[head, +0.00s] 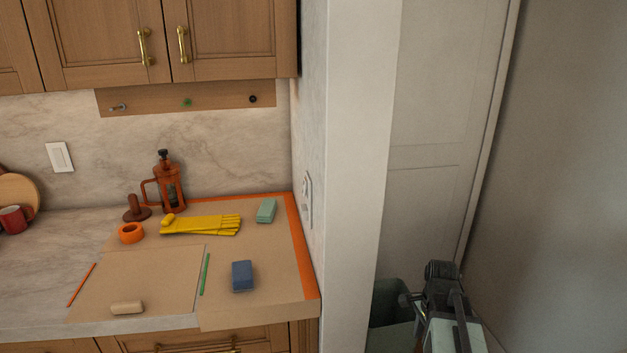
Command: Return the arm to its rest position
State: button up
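Part of my arm (447,300) shows at the lower right, dark at the joint with a pale section below. It is beyond the white wall end, apart from the counter. I cannot make out the gripper's fingertips or whether they hold anything.
The counter (50,255) at left bears yellow gloves (205,225), a blue block (242,276), a green block (266,211), an orange tape roll (131,232) and a French press (172,188). A white wall (355,160) separates it from my arm. A green bin (388,300) stands beside my arm.

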jog(key=s+a+r+n+p, duration=0.1)
jog(key=a+r+n+p, duration=0.2)
jog(key=a+n, duration=0.3)
jog(key=s+a+r+n+p, duration=0.1)
jog(key=a+r+n+p, duration=0.2)
jog(key=a+n, duration=0.4)
jog(key=n, duration=0.2)
jog(key=shift+s+a+n, duration=0.25)
jog(key=shift+s+n, duration=0.1)
jog(key=shift+n, duration=0.05)
